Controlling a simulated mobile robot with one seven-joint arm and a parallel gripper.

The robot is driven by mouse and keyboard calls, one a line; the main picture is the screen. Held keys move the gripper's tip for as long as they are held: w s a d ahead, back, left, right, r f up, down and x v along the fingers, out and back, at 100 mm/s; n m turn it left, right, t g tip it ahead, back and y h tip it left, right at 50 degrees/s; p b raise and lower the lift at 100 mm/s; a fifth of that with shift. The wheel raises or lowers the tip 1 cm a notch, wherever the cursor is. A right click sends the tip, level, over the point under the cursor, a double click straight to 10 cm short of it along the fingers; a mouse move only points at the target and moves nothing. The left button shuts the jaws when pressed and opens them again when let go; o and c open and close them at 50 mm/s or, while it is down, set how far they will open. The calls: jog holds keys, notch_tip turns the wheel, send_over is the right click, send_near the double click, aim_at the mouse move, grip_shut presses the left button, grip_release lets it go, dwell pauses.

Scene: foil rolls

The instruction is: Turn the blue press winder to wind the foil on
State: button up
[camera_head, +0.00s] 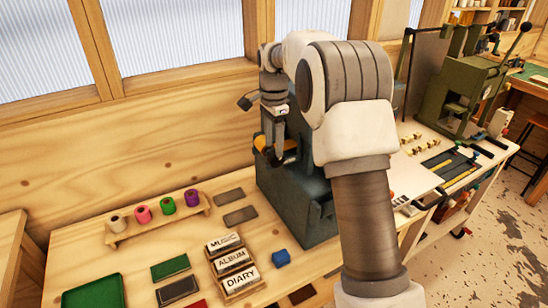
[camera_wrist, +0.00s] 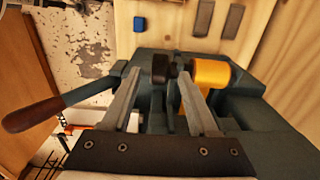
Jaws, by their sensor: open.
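The blue-grey press (camera_head: 290,195) stands at the back of the table, partly hidden behind my arm. A gold foil roll (camera_head: 262,143) sits on its upper part; it also shows in the wrist view (camera_wrist: 210,74), just right of my right finger. A dark round knob (camera_wrist: 160,69), apparently the winder, lies between and beyond my fingertips. My gripper (camera_wrist: 161,73) is open, with its two fingers spread on either side of the knob; contact cannot be told. In the head view my gripper (camera_head: 275,130) is at the press top, its tips partly hidden.
A lever with a brown wooden handle (camera_wrist: 35,114) sticks out left of my fingers. Spare foil rolls stand on a wooden rack (camera_head: 160,228). Labelled type blocks (camera_head: 232,262) and a small blue block (camera_head: 281,258) lie in front of the press. A green press (camera_head: 465,95) stands at right.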

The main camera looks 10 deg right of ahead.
aim_at(274, 153)
notch_tip(274, 153, down, 5)
dwell(0.3)
grip_shut()
